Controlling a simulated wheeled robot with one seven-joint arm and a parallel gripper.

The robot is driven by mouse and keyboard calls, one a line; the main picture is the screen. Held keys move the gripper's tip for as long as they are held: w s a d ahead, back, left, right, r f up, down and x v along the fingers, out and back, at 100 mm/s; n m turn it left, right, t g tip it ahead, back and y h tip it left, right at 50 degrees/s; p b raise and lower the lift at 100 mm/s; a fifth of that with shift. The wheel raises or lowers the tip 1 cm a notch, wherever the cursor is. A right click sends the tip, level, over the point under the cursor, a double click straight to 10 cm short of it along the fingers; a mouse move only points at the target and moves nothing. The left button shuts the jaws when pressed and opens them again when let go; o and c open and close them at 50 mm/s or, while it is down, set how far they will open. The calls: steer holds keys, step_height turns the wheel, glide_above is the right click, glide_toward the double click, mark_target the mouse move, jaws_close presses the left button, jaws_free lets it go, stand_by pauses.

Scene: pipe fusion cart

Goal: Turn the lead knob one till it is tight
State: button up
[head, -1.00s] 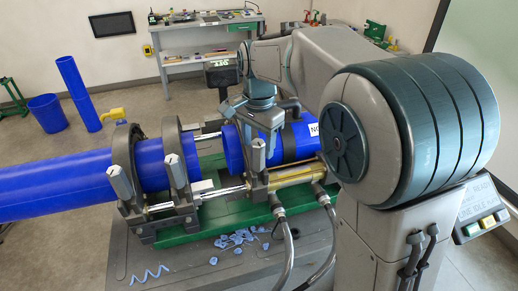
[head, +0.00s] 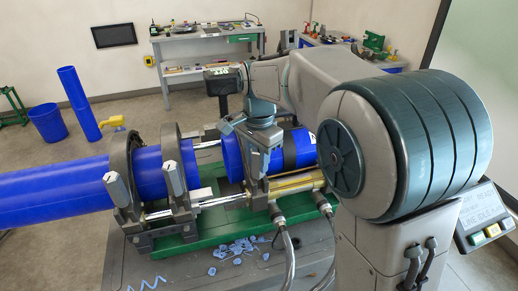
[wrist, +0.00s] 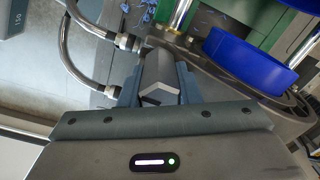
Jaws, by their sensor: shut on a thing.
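My gripper (head: 254,147) is over the right-hand clamp of the pipe cart in the head view, pointing down. In the wrist view its two fingers (wrist: 160,88) stand on both sides of a grey, faceted knob (wrist: 159,72) with a pale angular mark on its near end. The gripper is shut on this knob. In the head view the fingers and wrist largely hide the held knob. Two similar grey knobs stand upright on the left clamps, one at the front left (head: 119,190) and one to its right (head: 176,178). I cannot read any knob number.
A blue pipe (head: 60,190) lies in the left clamps; another blue pipe (head: 232,158) lies in the right one. Two hoses (wrist: 82,65) run close to the held knob. Blue shavings (head: 240,250) lie on the cart deck. A workbench (head: 200,50) stands behind.

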steer(key=shift+m, duration=1)
steer(key=shift+m+p, duration=0.4)
steer(key=shift+m, duration=0.2)
steer(key=o, duration=1.7)
steer(key=shift+c, duration=0.2)
steer(key=o, duration=0.4)
steer(key=shift+s+d+r, duration=0.15)
steer(key=shift+s, duration=0.1)
steer(key=shift+w+r, duration=0.1)
steer(key=shift+r, duration=0.05)
step_height(320, 180, up, 6)
steer(key=p, duration=0.5)
steer(key=shift+w, duration=0.15)
steer(key=shift+f, duration=0.3)
